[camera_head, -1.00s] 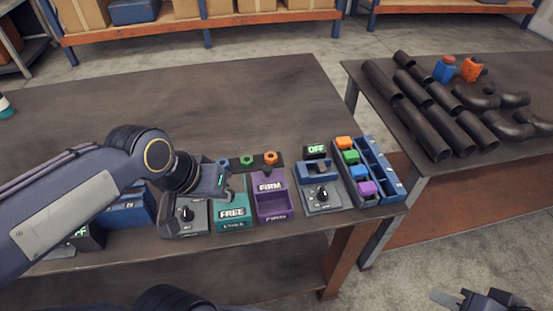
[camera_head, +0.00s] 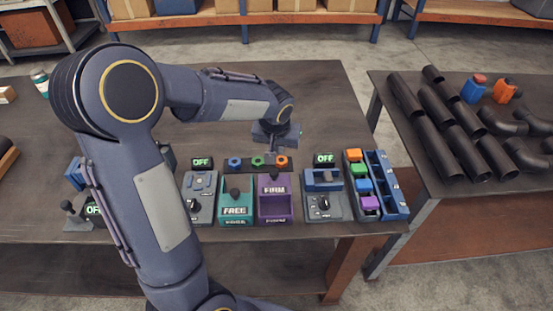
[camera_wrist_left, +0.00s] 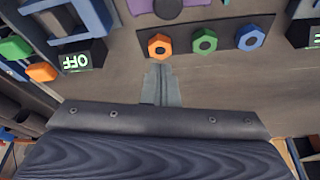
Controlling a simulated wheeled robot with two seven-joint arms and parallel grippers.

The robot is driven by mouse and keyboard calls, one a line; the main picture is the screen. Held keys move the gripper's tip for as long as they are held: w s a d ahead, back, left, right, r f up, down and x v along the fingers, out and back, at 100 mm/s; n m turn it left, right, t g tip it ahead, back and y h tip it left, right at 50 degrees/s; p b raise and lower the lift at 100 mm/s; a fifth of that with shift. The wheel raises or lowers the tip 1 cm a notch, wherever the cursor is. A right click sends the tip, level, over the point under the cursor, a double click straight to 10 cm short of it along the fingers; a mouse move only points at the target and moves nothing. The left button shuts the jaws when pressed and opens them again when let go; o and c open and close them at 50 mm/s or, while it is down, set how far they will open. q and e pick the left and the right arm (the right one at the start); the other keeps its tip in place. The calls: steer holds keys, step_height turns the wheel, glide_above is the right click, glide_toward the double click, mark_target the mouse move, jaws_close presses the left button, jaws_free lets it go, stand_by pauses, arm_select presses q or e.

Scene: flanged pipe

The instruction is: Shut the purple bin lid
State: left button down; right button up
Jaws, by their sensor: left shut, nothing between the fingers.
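The purple bin (camera_head: 275,213) stands near the table's front edge. Its front is open and its panel marked FIRM (camera_head: 273,190) stands raised at the back, with a dark knob (camera_head: 274,178) on top. My left gripper (camera_head: 273,153) is behind the bin, beyond the strip of nuts, apart from the lid. In the left wrist view its fingers (camera_wrist_left: 161,83) are shut and empty, near the orange nut (camera_wrist_left: 160,45). Part of the purple bin (camera_wrist_left: 180,9) and its knob show at the top edge there. My right gripper is out of view.
The teal bin (camera_head: 236,214) marked FREE is left of the purple one. A dark strip with orange, green and blue nuts (camera_head: 257,161) lies behind them. An OFF box (camera_head: 322,207) and a blue tray (camera_head: 388,180) are to the right. The table behind is clear.

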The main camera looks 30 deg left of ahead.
mark_target(278, 188)
arm_select(q)
steer(key=s, duration=0.1)
steer(key=s+f, duration=0.1)
steer(key=s+d+p, duration=0.1)
steer(key=shift+s+f, duration=0.15)
steer(key=shift+f, duration=0.2)
steer(key=shift+s, duration=0.1)
steer(key=s+d+b, duration=0.2)
steer(key=s, duration=0.1)
steer(key=s+d+b, duration=0.1)
steer(key=s+b, duration=0.1)
steer(key=shift+d+f, duration=0.1)
steer(key=shift+f, duration=0.05)
steer(key=shift+s+d, duration=0.1)
steer(key=shift+s, duration=0.15)
